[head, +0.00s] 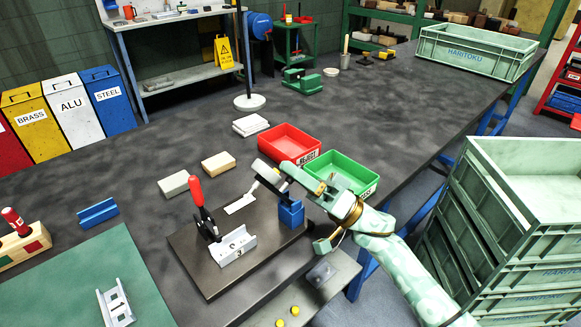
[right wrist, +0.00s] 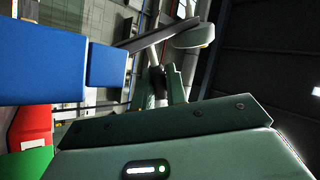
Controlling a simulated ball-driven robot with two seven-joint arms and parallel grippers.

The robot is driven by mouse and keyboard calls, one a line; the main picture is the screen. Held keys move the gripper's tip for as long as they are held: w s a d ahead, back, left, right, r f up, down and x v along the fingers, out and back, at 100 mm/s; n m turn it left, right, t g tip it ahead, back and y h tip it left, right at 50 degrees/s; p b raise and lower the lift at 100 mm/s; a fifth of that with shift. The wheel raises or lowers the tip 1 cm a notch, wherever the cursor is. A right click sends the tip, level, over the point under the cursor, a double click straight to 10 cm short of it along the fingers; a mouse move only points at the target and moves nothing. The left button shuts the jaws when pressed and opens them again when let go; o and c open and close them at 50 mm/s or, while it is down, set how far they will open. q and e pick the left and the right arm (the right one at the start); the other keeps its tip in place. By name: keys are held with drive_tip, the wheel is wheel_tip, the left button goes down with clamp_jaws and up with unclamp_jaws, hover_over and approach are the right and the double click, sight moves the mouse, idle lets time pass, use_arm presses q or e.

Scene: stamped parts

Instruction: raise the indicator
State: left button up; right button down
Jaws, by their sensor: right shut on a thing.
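The indicator (head: 266,173) seems to be the pale round-ended part on a dark arm beside the blue block (head: 291,213), with a thin stem pointing down-left. The arm and round end also show in the right wrist view (right wrist: 193,33), near the large blue shape (right wrist: 60,65). My right gripper (head: 293,181) reaches in from the right and is shut at the indicator; its exact contact is hidden. Below stands a dark fixture plate (head: 205,270) with a silver bracket part (head: 233,250) and a red-handled clamp (head: 196,192). My left gripper is out of view.
A red bin (head: 290,142) and a green bin (head: 345,170) stand close behind my right gripper. A green mat (head: 75,285) with another bracket part (head: 116,307) is at front left. Stacked crates (head: 520,225) stand at right.

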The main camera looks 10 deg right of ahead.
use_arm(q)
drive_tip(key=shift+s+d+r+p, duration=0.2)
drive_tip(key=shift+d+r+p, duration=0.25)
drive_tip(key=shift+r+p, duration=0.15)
use_arm(e)
drive_tip(key=shift+w+d+f+m+t+h, duration=0.1)
drive_tip(key=shift+w+d+m+t, duration=0.1)
drive_tip(key=shift+m+t, duration=0.55)
drive_tip(key=shift+w+d+f+m+t+h, duration=0.1)
drive_tip(key=shift+d+m+t, duration=0.1)
drive_tip(key=shift+m+t, duration=0.55)
drive_tip(key=shift+w+d+f+m+t+h, duration=0.1)
drive_tip(key=shift+w+d+m+t, duration=0.1)
drive_tip(key=shift+m+t, duration=0.5)
drive_tip(key=shift+m, duration=0.3)
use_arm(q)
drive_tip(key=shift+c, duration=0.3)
